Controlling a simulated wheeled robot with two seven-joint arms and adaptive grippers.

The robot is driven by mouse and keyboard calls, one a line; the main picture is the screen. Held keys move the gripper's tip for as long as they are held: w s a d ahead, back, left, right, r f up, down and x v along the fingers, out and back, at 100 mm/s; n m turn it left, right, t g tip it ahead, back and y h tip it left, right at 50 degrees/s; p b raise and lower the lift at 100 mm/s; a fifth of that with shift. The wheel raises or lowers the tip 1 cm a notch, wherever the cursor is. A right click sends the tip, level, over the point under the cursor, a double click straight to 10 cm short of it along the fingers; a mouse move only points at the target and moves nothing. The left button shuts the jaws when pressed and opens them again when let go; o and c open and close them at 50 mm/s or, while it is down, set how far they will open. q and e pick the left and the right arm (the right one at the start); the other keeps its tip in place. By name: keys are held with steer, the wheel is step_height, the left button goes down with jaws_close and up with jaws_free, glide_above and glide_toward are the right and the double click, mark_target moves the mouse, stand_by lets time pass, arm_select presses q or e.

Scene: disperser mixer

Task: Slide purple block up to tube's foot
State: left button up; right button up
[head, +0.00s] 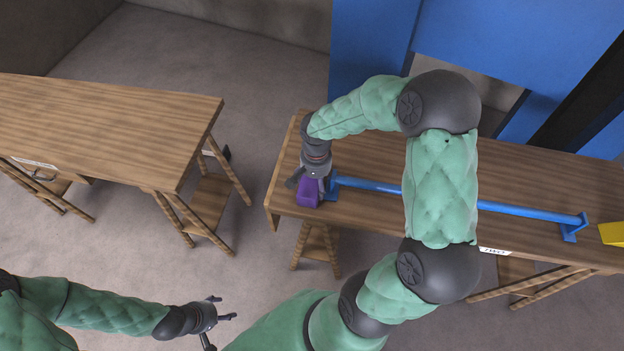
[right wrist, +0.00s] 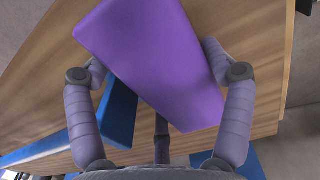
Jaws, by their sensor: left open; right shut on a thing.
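The purple block (head: 309,191) is on the right-hand wooden table near its left end. My right gripper (head: 311,182) is shut on it; in the right wrist view the purple block (right wrist: 155,55) fills the space between the fingers. The blue tube (head: 380,186) lies along the table with a blue foot at each end. Its near foot (head: 331,189) stands just right of the block; in the right wrist view this foot (right wrist: 119,112) is close beside the left finger. Any gap between block and foot is unclear. My left gripper (head: 221,309) is open and empty, away from the tables.
A yellow block (head: 612,234) sits at the tube's far right foot (head: 572,227). Another wooden table (head: 100,125) stands at left, its top bare, with floor between the tables. A blue frame (head: 375,40) rises behind the right table. My right arm hides part of the tube.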

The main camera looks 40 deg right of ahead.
steer(key=shift+s+d+f, duration=0.1)
steer(key=shift+s+d, duration=0.4)
steer(key=shift+s, duration=0.3)
steer(key=o, duration=1.2)
steer(key=shift+d, duration=0.1)
steer(key=shift+o, duration=0.2)
steer(key=shift+w+r, duration=0.15)
steer(key=shift+r, duration=0.4)
step_height(320, 180, up, 11)
